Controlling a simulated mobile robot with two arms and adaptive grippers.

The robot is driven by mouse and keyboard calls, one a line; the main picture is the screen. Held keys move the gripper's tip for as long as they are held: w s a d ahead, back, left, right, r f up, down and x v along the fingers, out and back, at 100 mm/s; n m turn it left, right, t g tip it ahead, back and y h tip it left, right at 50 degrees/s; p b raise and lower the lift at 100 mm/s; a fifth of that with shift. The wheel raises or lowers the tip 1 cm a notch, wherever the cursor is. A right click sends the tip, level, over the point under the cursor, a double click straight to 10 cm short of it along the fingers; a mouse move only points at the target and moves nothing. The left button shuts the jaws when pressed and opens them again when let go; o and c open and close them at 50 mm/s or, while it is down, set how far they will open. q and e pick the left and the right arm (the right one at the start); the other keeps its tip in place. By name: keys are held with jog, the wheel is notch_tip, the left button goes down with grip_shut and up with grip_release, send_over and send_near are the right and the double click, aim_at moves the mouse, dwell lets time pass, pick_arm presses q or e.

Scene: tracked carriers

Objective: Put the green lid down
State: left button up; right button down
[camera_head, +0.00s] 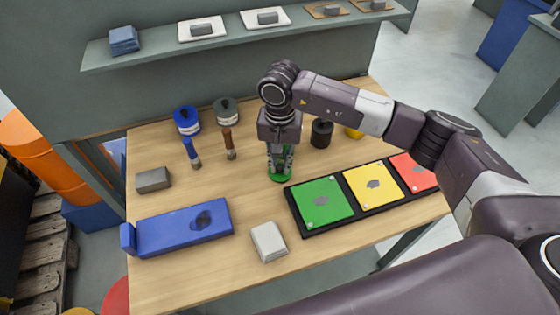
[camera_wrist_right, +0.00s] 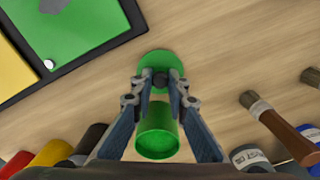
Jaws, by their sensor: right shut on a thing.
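The green lid (camera_wrist_right: 160,58) is a round disc with a dark knob at its middle. My right gripper (camera_wrist_right: 160,80) is shut on that knob, with a fingertip on each side. In the head view the lid (camera_head: 281,178) shows under the right gripper (camera_head: 280,170), low over the wooden table; I cannot tell whether it touches. A green can (camera_wrist_right: 157,138) stands beyond the fingers in the wrist view, mostly hidden behind the gripper in the head view. My left gripper is not in view.
A black tray (camera_head: 292,211) with green, yellow and red panels lies right of the lid. Two brushes (camera_head: 229,143), blue (camera_head: 187,121) and grey cans (camera_head: 226,111) stand left. A grey block (camera_head: 268,242) and blue box (camera_head: 170,232) lie in front. Bare wood surrounds the lid's left.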

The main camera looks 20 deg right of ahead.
jog(key=shift+f, duration=0.1)
jog(key=shift+f, duration=0.1)
jog(key=c, duration=1.9)
grip_release()
